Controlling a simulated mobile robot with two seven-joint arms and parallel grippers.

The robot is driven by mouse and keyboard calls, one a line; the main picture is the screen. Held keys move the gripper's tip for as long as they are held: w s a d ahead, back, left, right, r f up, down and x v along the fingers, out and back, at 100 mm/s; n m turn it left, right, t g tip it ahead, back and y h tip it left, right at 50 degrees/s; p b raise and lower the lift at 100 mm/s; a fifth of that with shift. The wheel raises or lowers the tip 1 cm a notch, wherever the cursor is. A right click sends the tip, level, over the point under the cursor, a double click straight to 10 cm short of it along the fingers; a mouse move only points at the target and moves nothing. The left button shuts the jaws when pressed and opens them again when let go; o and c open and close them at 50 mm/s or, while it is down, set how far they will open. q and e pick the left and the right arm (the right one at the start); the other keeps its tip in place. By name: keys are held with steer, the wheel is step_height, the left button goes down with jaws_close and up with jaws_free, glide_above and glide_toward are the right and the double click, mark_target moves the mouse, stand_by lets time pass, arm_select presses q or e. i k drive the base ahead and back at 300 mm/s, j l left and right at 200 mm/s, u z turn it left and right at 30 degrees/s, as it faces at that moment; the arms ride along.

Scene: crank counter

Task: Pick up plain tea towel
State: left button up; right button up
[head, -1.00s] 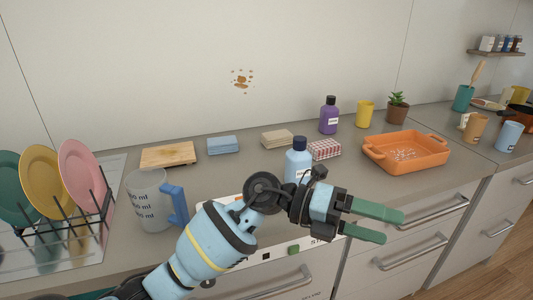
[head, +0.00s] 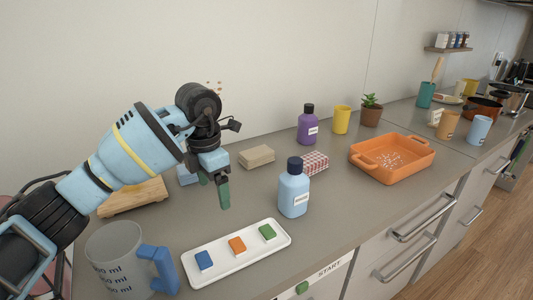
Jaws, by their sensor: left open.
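A plain beige folded cloth (head: 256,156) lies flat on the counter near the wall, and looks like the plain tea towel. A plain blue folded cloth (head: 187,175) lies to its left, partly hidden behind my arm; I cannot tell for certain which is meant. A red-and-white checked folded cloth (head: 315,162) lies to the right. My left gripper (head: 216,191) is open and empty, its green fingers pointing down over the counter, left of and nearer than the beige cloth. My right gripper is not in view.
A blue bottle (head: 294,190) stands right of the gripper. A white tray (head: 222,271) with colored blocks lies in front. A measuring jug (head: 118,262) and wooden board (head: 134,195) are left. A purple bottle (head: 306,128) and orange dish (head: 392,160) are right.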

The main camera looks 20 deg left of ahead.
mark_target(254, 158)
steer(key=i, duration=1)
